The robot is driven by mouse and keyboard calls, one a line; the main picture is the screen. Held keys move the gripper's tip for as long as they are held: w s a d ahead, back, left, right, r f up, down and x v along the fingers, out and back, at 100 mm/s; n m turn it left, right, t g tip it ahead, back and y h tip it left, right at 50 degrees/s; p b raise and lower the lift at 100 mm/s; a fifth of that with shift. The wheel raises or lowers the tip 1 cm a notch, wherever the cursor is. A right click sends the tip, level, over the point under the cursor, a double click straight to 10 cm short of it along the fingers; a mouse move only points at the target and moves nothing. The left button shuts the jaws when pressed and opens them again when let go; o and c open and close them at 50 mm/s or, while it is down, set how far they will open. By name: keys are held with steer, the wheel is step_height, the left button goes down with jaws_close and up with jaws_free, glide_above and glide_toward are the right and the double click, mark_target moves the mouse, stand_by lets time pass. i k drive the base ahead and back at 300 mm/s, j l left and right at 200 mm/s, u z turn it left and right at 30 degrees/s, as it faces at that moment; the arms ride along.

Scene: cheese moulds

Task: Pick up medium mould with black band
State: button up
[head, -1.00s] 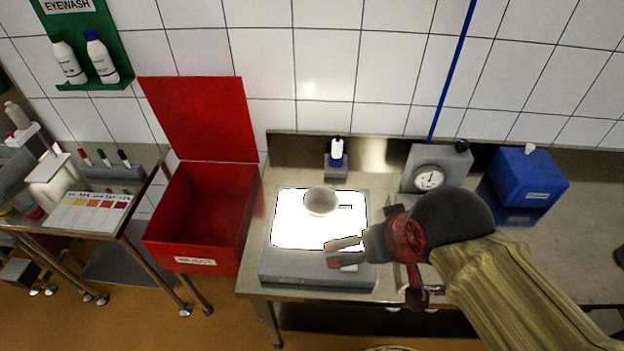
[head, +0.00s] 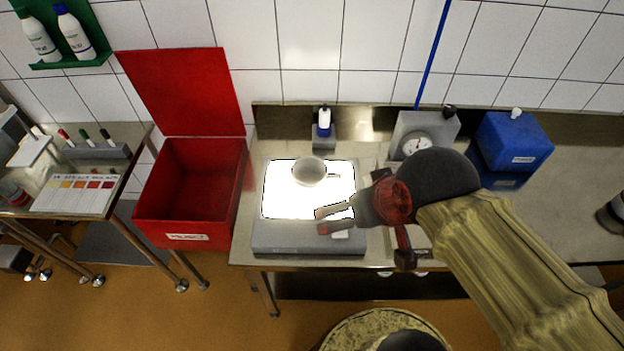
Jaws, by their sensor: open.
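A pale grey, round, cup-like mould (head: 309,171) stands upright on the bright lit panel of a light box (head: 310,242). A small dark mark shows on the panel at its right side. I cannot make out a black band on it, and its size has nothing alike beside it to compare with. My gripper (head: 321,220) is open and empty, its two fingers pointing left over the front right of the panel. It is apart from the mould, nearer to me and slightly right of it.
An open red bin (head: 190,190) stands left of the bench. A small bottle (head: 324,121) stands behind the light box. A dial gauge box (head: 425,135) and a blue box (head: 513,140) stand at the back right. A side table (head: 75,190) holds a colour chart.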

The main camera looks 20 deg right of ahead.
mark_target(310, 176)
steer(key=i+j, duration=0.15)
steer(key=j, duration=0.25)
steer(key=i+j+z, duration=0.15)
steer(key=j, duration=0.25)
steer(key=i+j, duration=0.1)
steer(key=j, duration=0.3)
steer(key=i+j+z, duration=0.1)
steer(key=j, duration=0.3)
steer(key=i+j, duration=0.1)
steer(key=j, duration=0.3)
steer(key=i+j+z, duration=0.15)
steer(key=j, duration=0.25)
